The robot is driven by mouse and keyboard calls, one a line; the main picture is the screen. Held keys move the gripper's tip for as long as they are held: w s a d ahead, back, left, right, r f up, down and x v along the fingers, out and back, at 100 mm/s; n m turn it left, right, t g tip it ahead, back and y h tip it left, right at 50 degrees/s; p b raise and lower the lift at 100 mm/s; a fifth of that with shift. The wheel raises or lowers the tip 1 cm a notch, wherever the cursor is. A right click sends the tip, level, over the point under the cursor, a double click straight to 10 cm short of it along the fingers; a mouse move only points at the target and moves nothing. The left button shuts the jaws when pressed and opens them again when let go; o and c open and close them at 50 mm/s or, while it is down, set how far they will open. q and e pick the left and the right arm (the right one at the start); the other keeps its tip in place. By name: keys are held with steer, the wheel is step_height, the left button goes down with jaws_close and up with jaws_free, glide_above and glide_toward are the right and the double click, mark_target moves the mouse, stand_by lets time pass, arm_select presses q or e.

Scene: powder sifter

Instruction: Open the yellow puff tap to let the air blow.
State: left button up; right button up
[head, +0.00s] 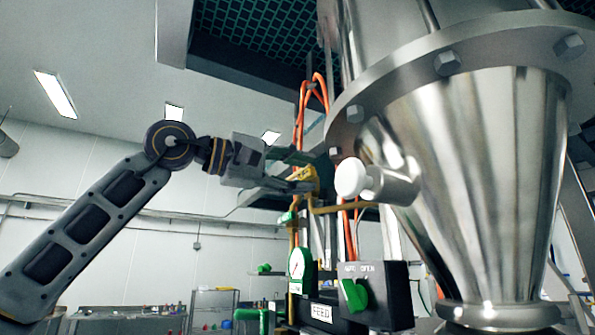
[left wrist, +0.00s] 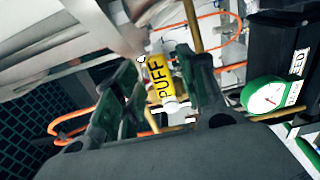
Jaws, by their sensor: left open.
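The yellow puff tap (head: 309,178) sits on a thin brass pipe left of the steel cone. In the left wrist view its yellow handle (left wrist: 158,79) bears the word PUFF. My left gripper (head: 300,171) reaches in from the left, its fingers at the tap. In the left wrist view the open fingers (left wrist: 160,88) stand on either side of the yellow handle, with gaps showing. Whether either finger touches it I cannot tell. My right gripper is not in view.
The large steel cone (head: 470,180) with a bolted flange fills the right. A white round-ended fitting (head: 352,178) juts out close beside the tap. Below are a green gauge (head: 297,264) and a black box with a green knob (head: 355,295). Orange hoses run behind.

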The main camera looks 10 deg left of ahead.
arm_select(q)
jaws_close()
stand_by(0.3)
steer(key=shift+r+n, duration=0.1)
steer(key=shift+n, duration=0.2)
steer(key=shift+w+a+r+n, duration=0.15)
steer(key=shift+r+n, duration=0.3)
steer(key=shift+n, duration=0.6)
steer(key=shift+w+r+n, duration=0.1)
steer(key=shift+r+n, duration=0.35)
steer(key=shift+n, duration=0.65)
steer(key=shift+w+a+r+n, duration=0.15)
steer(key=shift+r+n, duration=0.3)
steer(key=shift+n, duration=0.6)
